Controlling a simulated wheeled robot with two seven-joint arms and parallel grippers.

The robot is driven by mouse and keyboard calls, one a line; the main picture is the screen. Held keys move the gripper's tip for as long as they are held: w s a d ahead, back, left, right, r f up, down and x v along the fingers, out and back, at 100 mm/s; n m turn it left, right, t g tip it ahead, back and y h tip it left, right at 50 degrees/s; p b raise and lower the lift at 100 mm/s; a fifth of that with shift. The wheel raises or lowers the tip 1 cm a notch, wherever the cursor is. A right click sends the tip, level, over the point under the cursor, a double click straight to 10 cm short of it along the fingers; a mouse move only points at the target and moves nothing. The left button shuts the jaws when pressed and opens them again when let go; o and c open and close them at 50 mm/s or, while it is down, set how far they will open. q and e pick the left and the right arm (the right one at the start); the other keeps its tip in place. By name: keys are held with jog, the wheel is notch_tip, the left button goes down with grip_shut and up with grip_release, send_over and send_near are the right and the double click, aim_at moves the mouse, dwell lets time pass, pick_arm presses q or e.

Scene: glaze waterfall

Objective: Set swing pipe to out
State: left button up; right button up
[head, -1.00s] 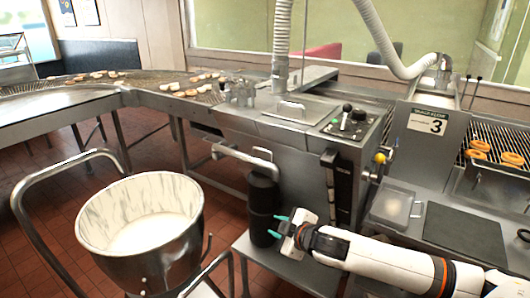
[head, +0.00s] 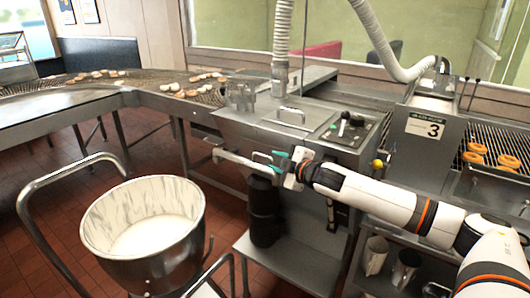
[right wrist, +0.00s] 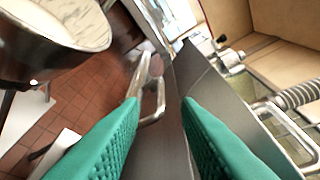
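The swing pipe (head: 238,160) is a silver pipe on the front of the steel glazing machine (head: 300,125). It runs from a knob-like end at the left toward the top of a black cylinder. It also shows in the right wrist view (right wrist: 154,105), ahead of the fingertips. My right gripper (head: 268,161) is at the pipe's right part, its teal fingers pointing left. In the right wrist view the fingers (right wrist: 158,112) are spread apart. I cannot tell whether they touch the pipe, and its right end is partly hidden. My left gripper is not in view.
A steel bowl of white glaze (head: 100,240) stands on a railed cart at lower left. The black cylinder (head: 265,210) stands below my gripper. A control panel (head: 350,130) is on the machine top. Doughnuts lie on conveyors at the back left and the right (head: 475,158).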

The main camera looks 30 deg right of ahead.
aim_at(264, 157)
jog(key=shift+p+x, duration=0.6)
jog(key=shift+x, duration=2.55)
jog(key=shift+s, duration=0.1)
grip_shut()
jog(key=shift+a, duration=0.1)
